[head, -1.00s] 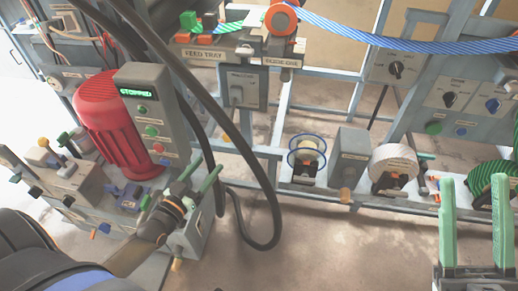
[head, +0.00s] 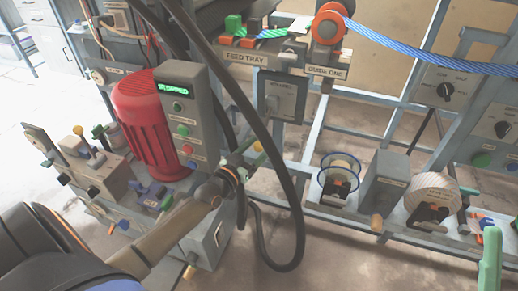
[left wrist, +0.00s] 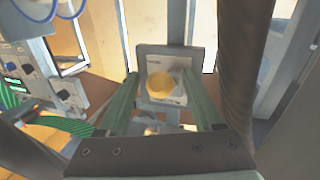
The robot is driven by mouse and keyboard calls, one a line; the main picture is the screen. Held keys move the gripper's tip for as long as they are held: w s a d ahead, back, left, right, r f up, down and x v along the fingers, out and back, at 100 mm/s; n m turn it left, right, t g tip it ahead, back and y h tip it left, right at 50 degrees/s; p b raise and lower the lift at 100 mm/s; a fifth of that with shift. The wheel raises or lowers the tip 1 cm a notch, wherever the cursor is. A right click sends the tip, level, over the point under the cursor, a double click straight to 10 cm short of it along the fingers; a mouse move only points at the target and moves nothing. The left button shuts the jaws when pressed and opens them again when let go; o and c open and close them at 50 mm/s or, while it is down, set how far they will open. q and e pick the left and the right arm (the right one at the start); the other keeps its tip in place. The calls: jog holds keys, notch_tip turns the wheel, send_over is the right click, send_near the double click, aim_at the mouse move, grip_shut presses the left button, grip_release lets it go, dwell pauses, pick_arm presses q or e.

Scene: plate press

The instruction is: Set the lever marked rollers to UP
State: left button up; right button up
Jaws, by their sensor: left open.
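A grey panel (head: 286,95) hangs below the guide one sign in the head view; its small label and grey handle are too blurred to read surely. My left gripper (head: 257,152) is beyond the control box, below and left of this panel. In the left wrist view my left gripper (left wrist: 163,103) is open, its two green fingers apart with nothing between them. A round yellow knob (left wrist: 160,84) on a light plate (left wrist: 188,68) shows ahead, in the gap between the fingers. I cannot tell if this is the rollers lever. One green finger of my right gripper (head: 490,262) shows at the bottom right.
A control box (head: 190,110) reading STOPPED and a red motor (head: 145,125) stand close to my left arm. A thick black cable (head: 262,130) loops beside my left gripper. Blue striped strip (head: 430,55) crosses above. Reels (head: 340,172) stand at the right.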

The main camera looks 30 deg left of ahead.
pick_arm(q)
jog(key=shift+w, duration=0.15)
grip_shut()
dwell(0.5)
dwell(0.9)
